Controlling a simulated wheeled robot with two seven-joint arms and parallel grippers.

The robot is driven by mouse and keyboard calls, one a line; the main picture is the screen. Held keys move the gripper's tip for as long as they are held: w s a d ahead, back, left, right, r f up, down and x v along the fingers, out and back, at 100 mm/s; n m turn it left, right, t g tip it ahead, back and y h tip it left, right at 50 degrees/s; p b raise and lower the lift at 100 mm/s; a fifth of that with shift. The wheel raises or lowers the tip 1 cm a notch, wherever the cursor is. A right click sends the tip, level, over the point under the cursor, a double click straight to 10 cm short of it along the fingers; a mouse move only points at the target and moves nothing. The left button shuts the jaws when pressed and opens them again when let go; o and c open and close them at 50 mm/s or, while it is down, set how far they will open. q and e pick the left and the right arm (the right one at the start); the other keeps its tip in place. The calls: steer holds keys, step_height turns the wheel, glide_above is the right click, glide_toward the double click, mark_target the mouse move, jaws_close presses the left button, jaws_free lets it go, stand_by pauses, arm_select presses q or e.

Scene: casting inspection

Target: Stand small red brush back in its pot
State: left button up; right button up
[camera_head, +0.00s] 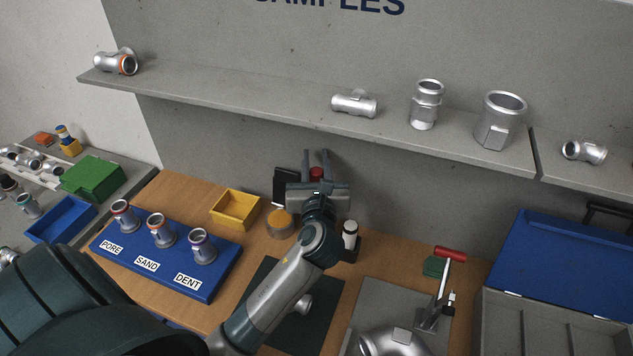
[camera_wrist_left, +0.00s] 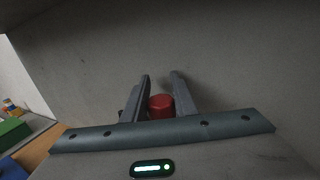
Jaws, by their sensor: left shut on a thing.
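My left gripper (camera_head: 317,165) reaches across the bench to the back, below the shelf. Its two fingers stand on either side of a red cylindrical thing (camera_head: 317,174), which I take to be the small red brush. The red end (camera_wrist_left: 161,106) also shows between the fingers in the left wrist view, and the left gripper (camera_wrist_left: 160,90) is shut on it. The gripper body hides the rest of the brush. I cannot make out its pot, or whether the brush touches anything below. My right gripper is in neither view.
A yellow bin (camera_head: 235,209), an orange-topped round jar (camera_head: 280,222) and a white bottle (camera_head: 350,234) in a dark holder stand near the arm. A blue board (camera_head: 165,255) holds castings. The grey shelf (camera_head: 260,105) overhangs behind. A red-handled clamp (camera_head: 450,254) stands right.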

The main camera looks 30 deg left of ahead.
arm_select(q)
steer(key=shift+f, duration=1.5)
steer(key=shift+f, duration=0.15)
step_height(320, 180, down, 4)
steer(key=shift+w+f+p, duration=0.1)
steer(key=shift+w+p, duration=0.05)
steer(key=shift+p, duration=0.45)
